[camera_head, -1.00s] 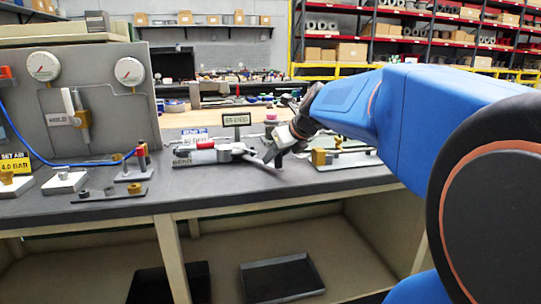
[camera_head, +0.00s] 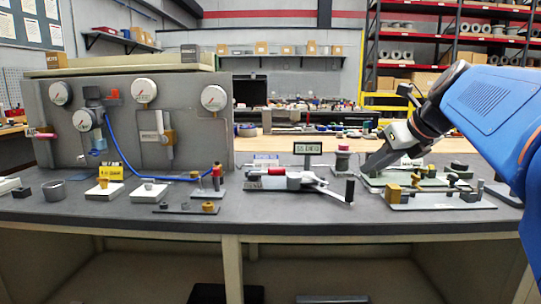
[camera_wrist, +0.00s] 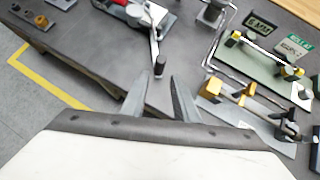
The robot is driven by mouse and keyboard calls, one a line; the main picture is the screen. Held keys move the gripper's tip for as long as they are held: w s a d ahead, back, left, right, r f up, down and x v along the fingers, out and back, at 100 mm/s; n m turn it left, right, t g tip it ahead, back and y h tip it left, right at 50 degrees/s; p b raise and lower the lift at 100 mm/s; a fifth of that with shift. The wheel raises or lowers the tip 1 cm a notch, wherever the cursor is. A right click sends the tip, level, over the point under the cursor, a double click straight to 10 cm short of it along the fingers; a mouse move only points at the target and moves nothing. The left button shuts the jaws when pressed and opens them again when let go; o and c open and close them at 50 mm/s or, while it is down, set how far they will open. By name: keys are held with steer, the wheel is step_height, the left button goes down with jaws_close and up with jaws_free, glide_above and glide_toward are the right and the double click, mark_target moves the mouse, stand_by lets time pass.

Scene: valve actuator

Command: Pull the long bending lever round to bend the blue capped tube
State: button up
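The bender (camera_head: 290,181) stands on the bench with a red grip lying across it. Its long lever (camera_head: 325,191) reaches out to the right and toward the front edge. It ends in an upright black knob (camera_head: 349,190). In the wrist view the lever (camera_wrist: 154,42) runs down to the knob (camera_wrist: 160,67), just beyond my fingertips. My gripper (camera_wrist: 158,90) is open and empty, its two fingers apart on either side of the knob's line. In the head view my gripper (camera_head: 372,168) is right of and behind the knob. I cannot make out the blue capped tube.
A small display (camera_head: 307,149) stands behind the bender. To the right lie fixture plates (camera_head: 435,201) with brass blocks and rods. A gauge panel (camera_head: 235,125) with a blue hose stands at the left. The bench front between bender and plates is clear.

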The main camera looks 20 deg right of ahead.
steer(key=shift+v, duration=1)
